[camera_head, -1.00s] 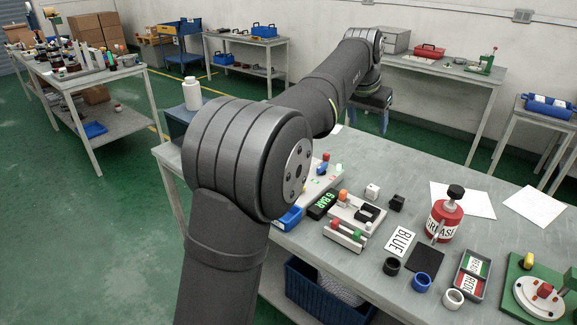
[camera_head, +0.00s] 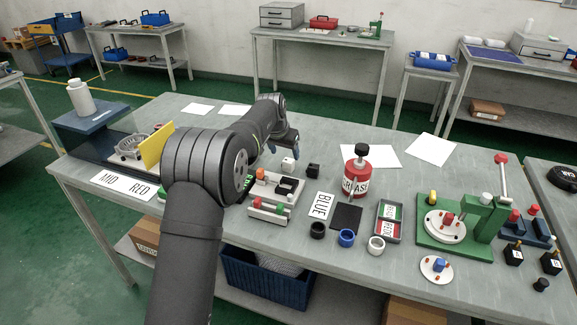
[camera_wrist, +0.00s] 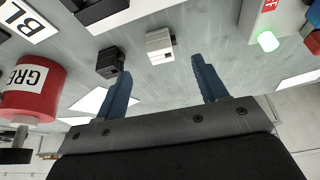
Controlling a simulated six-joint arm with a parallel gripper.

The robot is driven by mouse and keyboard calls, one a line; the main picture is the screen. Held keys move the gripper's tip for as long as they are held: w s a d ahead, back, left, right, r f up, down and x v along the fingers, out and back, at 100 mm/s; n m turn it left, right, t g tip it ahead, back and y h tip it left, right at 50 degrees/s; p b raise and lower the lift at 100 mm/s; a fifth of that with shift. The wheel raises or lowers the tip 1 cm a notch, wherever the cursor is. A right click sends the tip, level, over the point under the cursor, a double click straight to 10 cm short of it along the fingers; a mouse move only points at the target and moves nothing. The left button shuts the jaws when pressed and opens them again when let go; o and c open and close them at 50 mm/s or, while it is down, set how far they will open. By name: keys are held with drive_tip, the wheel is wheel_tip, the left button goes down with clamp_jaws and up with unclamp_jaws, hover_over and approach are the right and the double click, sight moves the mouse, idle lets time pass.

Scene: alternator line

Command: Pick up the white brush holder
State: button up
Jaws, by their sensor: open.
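The white brush holder (camera_head: 288,165) is a small white block standing on the grey table, just left of the black brush holder (camera_head: 313,171). In the wrist view the white holder (camera_wrist: 159,45) lies ahead of my fingertips, roughly between their lines, with the black holder (camera_wrist: 110,62) to its left. My gripper (camera_head: 281,146) is behind the white holder in the head view, its blue fingers pointing down. In the wrist view my gripper (camera_wrist: 161,72) has its fingers spread apart with nothing between them. The gap to the table is hard to judge.
A red grease can (camera_head: 357,182) stands right of the holders. A grey fixture with coloured knobs (camera_head: 272,198) is in front of them. White sheets (camera_head: 371,156) lie behind the can. A green press (camera_head: 480,215) stands farther right.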

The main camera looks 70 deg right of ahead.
sight(287, 160)
drive_tip(key=shift+w+d+x, duration=0.15)
drive_tip(key=shift+x, duration=1.7)
drive_tip(key=shift+w+d+x, duration=0.15)
drive_tip(key=shift+x, duration=1.7)
drive_tip(key=shift+r, duration=0.15)
drive_tip(key=shift+c, duration=0.3)
drive_tip(key=c, duration=1.2)
drive_tip(key=shift+r, duration=0.1)
